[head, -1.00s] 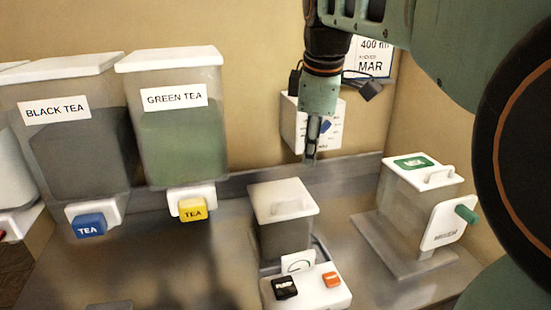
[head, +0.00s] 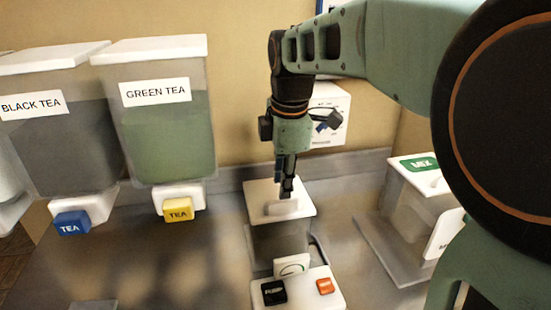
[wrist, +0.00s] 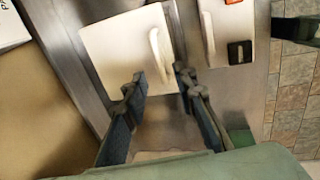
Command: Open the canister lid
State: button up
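A clear canister (head: 275,243) with a white lid (head: 254,197) stands in the middle of the counter. The lid looks seated on top and has a raised white handle (head: 283,207). My gripper (head: 286,192) points down just above and behind the handle in the head view. In the wrist view my gripper (wrist: 161,86) has its two fingers apart, with nothing between them. The lid (wrist: 115,45) and its handle (wrist: 158,55) lie just beyond the fingertips there. I cannot tell whether a fingertip touches the handle.
A white base with a black button (head: 274,292) and an orange button (head: 325,286) sits in front of the canister. The green tea dispenser (head: 160,140) and black tea dispenser (head: 60,145) stand left. A lidded box with a green label (head: 421,164) stands right, partly behind my arm.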

aim_at(282, 201)
jog(key=shift+w+f, duration=0.25)
jog(key=shift+f, duration=0.8)
jog(key=shift+w+f, duration=0.2)
jog(key=shift+f, duration=0.85)
jog(key=shift+c, duration=0.4)
grip_shut()
